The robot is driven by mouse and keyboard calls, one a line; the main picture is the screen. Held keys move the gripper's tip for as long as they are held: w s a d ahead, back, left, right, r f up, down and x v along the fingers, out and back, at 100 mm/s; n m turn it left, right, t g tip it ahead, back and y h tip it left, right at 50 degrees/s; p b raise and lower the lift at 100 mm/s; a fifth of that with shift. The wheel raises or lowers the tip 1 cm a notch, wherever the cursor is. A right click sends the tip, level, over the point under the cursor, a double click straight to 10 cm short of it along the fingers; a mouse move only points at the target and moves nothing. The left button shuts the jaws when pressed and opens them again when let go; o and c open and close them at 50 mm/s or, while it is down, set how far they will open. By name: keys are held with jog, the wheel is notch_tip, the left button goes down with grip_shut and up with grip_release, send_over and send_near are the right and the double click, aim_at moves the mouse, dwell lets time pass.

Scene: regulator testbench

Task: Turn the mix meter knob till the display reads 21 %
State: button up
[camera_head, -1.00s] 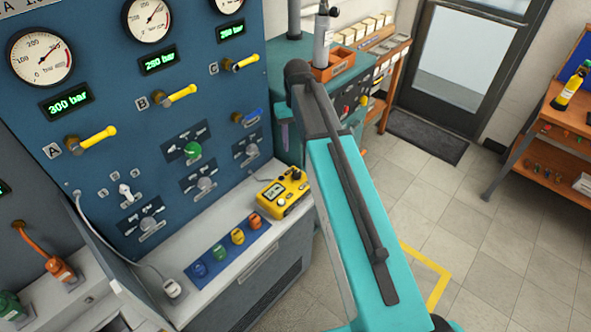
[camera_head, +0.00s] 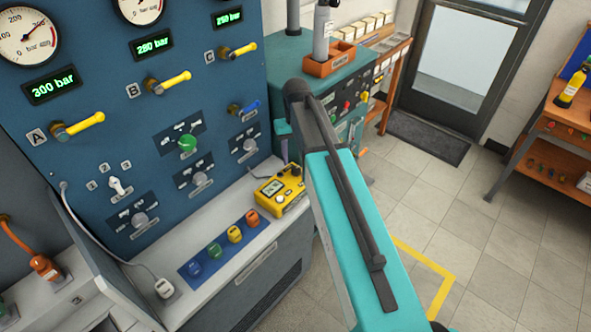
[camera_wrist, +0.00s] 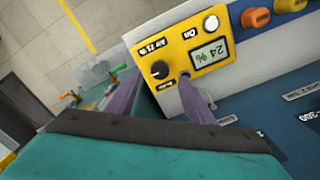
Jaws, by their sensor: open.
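The yellow mix meter (camera_head: 279,191) sits at the right end of the grey bench ledge. In the wrist view the mix meter (camera_wrist: 180,45) is close and upside down. Its display (camera_wrist: 209,54) reads 24 %. Its black knob (camera_wrist: 159,70) appears between the two purple fingers of my gripper (camera_wrist: 155,72). The fingers are apart on either side of the knob in the picture; I cannot tell whether they touch it or how far above it they are.
Several coloured plugs (camera_head: 234,234) stand on a blue strip left of the meter. The blue panel (camera_head: 100,90) with gauges and yellow levers rises behind the ledge. A teal machine (camera_head: 349,80) stands at the back. The floor to the right is largely clear.

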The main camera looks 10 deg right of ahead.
aim_at(296, 169)
jog(key=shift+f+b, duration=1.3)
jog(key=shift+f, duration=1.15)
jog(key=c, duration=1)
